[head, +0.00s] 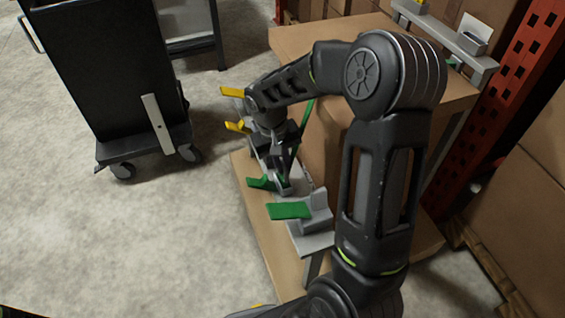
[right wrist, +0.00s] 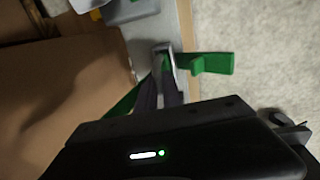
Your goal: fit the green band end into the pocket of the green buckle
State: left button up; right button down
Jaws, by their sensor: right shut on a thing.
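My right gripper (head: 280,178) points down beside the carton, shut on the green band end. The green band (head: 305,122) runs up from it along the carton's side. In the right wrist view the band (right wrist: 124,104) comes to the fingers (right wrist: 166,84) from the left. A grey metal piece (right wrist: 162,48) shows at the fingertips; the grip hides most of the band end. A green lever (right wrist: 212,63) sits just right of the fingertips; in the head view this lever (head: 260,182) is left of them. Whether the end is inside a pocket is hidden. My left gripper is out of view.
A grey block (head: 316,212) with a green flap (head: 289,211) stands nearer than the gripper. Yellow levers (head: 236,127) stand beyond it. The large carton (head: 325,150) is close on the right. A black cart (head: 105,70) stands left; the floor between is clear.

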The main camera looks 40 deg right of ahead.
jog(key=c, duration=1.4)
grip_release()
jog(key=shift+c, duration=0.2)
notch_tip(320, 180, up, 8)
jog(key=a+p, duration=0.1)
jog(key=p, duration=0.1)
jog(key=shift+w+f, duration=0.15)
jog(key=shift+a, duration=0.1)
